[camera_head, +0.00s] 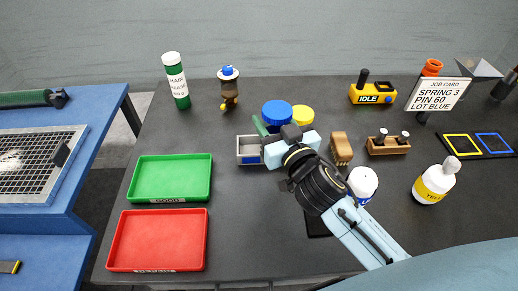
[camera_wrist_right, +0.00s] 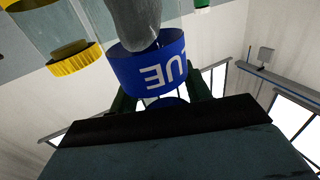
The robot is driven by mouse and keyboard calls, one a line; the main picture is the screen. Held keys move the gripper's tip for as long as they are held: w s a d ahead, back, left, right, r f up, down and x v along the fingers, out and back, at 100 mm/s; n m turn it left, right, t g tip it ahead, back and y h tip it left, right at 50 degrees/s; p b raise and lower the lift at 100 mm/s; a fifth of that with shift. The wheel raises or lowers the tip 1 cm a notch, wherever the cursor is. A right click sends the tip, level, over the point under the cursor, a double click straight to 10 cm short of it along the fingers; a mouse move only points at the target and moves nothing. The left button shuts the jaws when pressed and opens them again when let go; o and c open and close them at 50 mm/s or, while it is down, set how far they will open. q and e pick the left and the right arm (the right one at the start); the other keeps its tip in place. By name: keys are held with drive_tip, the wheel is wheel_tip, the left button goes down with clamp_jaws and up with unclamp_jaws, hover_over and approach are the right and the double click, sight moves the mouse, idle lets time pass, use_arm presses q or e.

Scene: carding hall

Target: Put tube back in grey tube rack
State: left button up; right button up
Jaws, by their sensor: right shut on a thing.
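My right gripper (camera_head: 268,128) reaches in from the lower right, its green fingers partly hidden behind its pale body. In the right wrist view its two green fingers (camera_wrist_right: 160,95) are shut around a blue-capped container (camera_wrist_right: 150,72) with lettering ending in "UE". In the head view its round blue top (camera_head: 277,112) shows just beyond the gripper. A small grey open holder (camera_head: 240,150) with a blue mark stands just left of the gripper and is partly hidden; I cannot tell if it is the tube rack. A green tube with white cap (camera_head: 175,80) stands at the back left. My left gripper is not in view.
A yellow-capped container (camera_head: 303,115) stands close right of the blue one; it also shows in the wrist view (camera_wrist_right: 75,60). Green (camera_head: 133,178) and red (camera_head: 114,240) trays lie left.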

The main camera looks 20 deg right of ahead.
drive_tip(key=w+a+r+n+y, duration=0.2)
drive_tip(key=w+a+y, duration=0.1)
drive_tip(key=w, duration=0.6)
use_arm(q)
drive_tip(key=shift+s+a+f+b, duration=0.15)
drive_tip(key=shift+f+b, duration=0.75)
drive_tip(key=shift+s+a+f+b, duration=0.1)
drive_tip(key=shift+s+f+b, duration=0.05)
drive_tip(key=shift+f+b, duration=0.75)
use_arm(e)
wheel_tip(320, 180, down, 10)
drive_tip(key=shift+w+a+g, duration=0.2)
drive_tip(key=shift+a+g, duration=0.05)
drive_tip(key=shift+g, duration=0.05)
drive_tip(key=shift+f, duration=0.1)
drive_tip(key=o, duration=1)
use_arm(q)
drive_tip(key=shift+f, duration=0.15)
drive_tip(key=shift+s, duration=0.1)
